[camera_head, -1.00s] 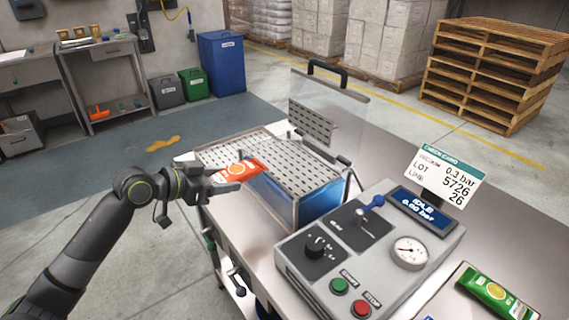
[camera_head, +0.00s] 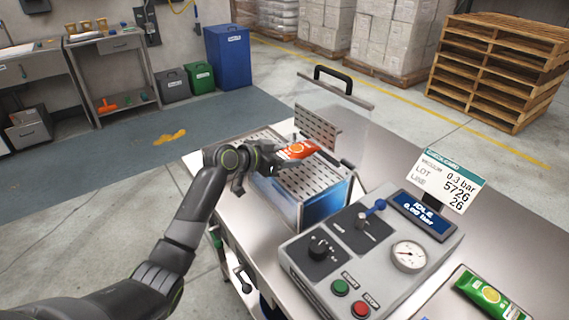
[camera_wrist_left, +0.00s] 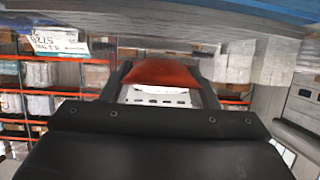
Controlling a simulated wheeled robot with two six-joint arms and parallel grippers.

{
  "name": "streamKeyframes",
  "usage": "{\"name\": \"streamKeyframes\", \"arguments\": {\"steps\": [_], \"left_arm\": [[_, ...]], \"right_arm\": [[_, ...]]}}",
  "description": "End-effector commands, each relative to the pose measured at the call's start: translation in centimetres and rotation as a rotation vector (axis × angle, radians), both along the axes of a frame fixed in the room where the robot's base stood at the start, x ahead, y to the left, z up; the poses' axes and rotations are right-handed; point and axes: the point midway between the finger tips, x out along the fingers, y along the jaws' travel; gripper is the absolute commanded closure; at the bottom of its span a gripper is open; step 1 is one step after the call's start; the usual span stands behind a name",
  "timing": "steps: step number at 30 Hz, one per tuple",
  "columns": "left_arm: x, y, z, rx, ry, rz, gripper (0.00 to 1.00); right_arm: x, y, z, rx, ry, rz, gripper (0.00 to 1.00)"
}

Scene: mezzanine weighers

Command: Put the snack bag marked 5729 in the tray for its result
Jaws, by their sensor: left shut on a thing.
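An orange-red snack bag (camera_head: 297,151) is gripped in my left gripper (camera_head: 277,157), above the perforated top of the steel and blue chamber (camera_head: 312,180). The bag (camera_wrist_left: 160,74) also fills the space between the fingers in the left wrist view. No number on it can be read. A green snack bag (camera_head: 487,295) lies at the lower right in a shallow holder. A check card (camera_head: 451,180) reads vacuum 0.3 bar, lot 5726, line 26. My right gripper is out of view.
The chamber's clear lid with a black handle (camera_head: 344,76) stands raised behind it. A control box (camera_head: 370,255) with gauge, knobs and an "IDLE" display stands in front at the right. Grey, green and blue bins (camera_head: 229,57) stand on the floor behind. Wooden pallets (camera_head: 497,75) are at the back right.

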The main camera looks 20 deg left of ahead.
Motion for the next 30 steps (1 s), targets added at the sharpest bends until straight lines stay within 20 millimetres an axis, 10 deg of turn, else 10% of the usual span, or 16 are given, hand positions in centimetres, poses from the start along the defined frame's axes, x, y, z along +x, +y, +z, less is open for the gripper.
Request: {"name": "streamKeyframes", "arguments": {"steps": [19, 20, 24, 30], "left_arm": [[0.1, -0.1, -3.6, -0.001, 0.001, 0.000, 0.69], [0.1, -0.1, -3.5, -0.001, 0.001, 0.000, 0.43], [0.1, -0.1, -3.4, -0.001, 0.001, 0.000, 0.25], [0.1, -0.1, -3.4, -0.001, 0.001, 0.000, 0.24]], "right_arm": [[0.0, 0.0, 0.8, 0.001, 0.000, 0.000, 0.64], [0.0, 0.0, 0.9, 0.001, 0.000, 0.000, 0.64], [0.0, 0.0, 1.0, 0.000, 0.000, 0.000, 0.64], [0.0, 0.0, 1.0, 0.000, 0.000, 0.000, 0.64]]}}
